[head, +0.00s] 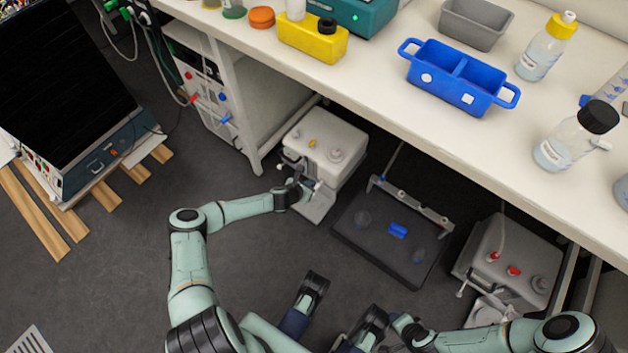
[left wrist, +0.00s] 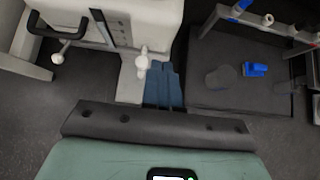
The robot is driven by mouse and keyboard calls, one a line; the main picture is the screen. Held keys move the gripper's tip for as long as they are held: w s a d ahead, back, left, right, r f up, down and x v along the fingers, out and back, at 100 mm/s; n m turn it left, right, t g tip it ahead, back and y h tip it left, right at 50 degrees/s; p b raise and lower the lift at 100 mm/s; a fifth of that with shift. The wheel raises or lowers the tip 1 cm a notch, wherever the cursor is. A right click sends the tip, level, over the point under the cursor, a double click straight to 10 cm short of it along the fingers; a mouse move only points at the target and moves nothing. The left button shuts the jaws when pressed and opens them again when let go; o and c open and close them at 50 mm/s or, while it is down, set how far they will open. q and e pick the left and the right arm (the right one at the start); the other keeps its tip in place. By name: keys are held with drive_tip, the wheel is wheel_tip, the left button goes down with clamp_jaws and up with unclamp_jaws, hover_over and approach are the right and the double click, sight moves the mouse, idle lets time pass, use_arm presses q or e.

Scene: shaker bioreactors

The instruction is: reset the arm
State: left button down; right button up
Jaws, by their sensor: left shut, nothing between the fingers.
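My left arm reaches across the floor, and my left gripper (head: 308,186) is at the front of a white bioreactor unit (head: 325,142) under the bench. In the left wrist view its dark blue fingers (left wrist: 163,88) are together and empty, beside a white valve-like fitting (left wrist: 142,64) on the white unit (left wrist: 110,15). Whether they touch it is unclear. My right arm comes in at the lower right; its wrist end is low in the head view, and I cannot make out its fingers.
A dark shaker platform (head: 350,240) with a blue piece (head: 397,230) lies right of the white unit. A second white unit (head: 540,265) stands further right. The bench (head: 380,100) overhangs, carrying a blue tray (head: 440,88) and bottles. Open floor (head: 110,265) lies left.

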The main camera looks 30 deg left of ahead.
use_arm(q)
drive_tip(key=shift+s+r, duration=0.35)
drive_tip(key=shift+s, duration=0.15)
use_arm(e)
drive_tip(key=shift+s+a+r, duration=0.25)
drive_tip(key=shift+s, duration=0.25)
use_arm(q)
drive_tip(key=shift+d, duration=0.1)
